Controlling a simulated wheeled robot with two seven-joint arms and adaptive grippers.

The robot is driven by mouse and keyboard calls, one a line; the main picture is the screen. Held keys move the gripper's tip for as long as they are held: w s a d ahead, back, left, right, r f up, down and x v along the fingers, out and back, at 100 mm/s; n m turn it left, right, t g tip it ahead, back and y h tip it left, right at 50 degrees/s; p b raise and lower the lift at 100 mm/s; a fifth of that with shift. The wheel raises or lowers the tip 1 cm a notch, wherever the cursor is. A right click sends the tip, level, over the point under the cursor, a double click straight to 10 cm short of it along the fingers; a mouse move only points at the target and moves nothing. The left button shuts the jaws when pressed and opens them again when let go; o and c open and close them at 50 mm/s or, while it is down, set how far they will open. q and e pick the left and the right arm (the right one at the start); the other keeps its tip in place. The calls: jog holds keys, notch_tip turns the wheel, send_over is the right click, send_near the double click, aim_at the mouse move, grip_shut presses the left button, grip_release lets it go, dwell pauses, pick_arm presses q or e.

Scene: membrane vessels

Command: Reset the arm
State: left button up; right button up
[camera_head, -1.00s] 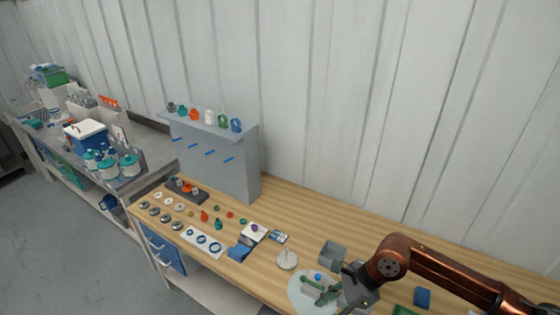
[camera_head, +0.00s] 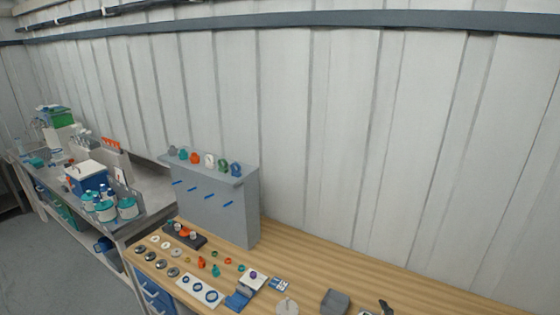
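Of my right gripper (camera_head: 385,307), only a small dark part seems to show at the bottom edge, right of the grey open box (camera_head: 335,301). Whether it is open or shut, and whether it holds anything, is cut off by the frame. The rest of the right arm is out of view. My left gripper and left arm are not in view.
The wooden bench (camera_head: 310,255) carries small rings, caps and a white strip with blue rings (camera_head: 200,289). A grey pegboard stand (camera_head: 218,205) with blue pegs and coloured fittings rises at its back. A side table with teal-capped bottles (camera_head: 127,207) stands left.

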jog(key=s+d+f+m+g+h, duration=0.2)
jog(key=s+d+f+m+g, duration=0.3)
jog(key=f, duration=0.6)
jog(key=s+d+f+m+g, duration=0.1)
jog(key=s+f+m+g, duration=0.25)
jog(key=s+f, duration=0.65)
jog(key=s+d+f+m+g, duration=0.2)
jog(key=s+f+g, duration=0.4)
jog(key=s, duration=0.8)
notch_tip(320, 180, down, 36)
jog(key=s+a+y+b, duration=0.1)
jog(key=a+b, duration=0.1)
jog(key=b, duration=0.4)
jog(key=s+f+n+g+b, duration=0.1)
jog(key=s+f+b, duration=0.3)
jog(key=s+f, duration=1.6)
notch_tip(320, 180, down, 2)
jog(key=shift+f, duration=0.1)
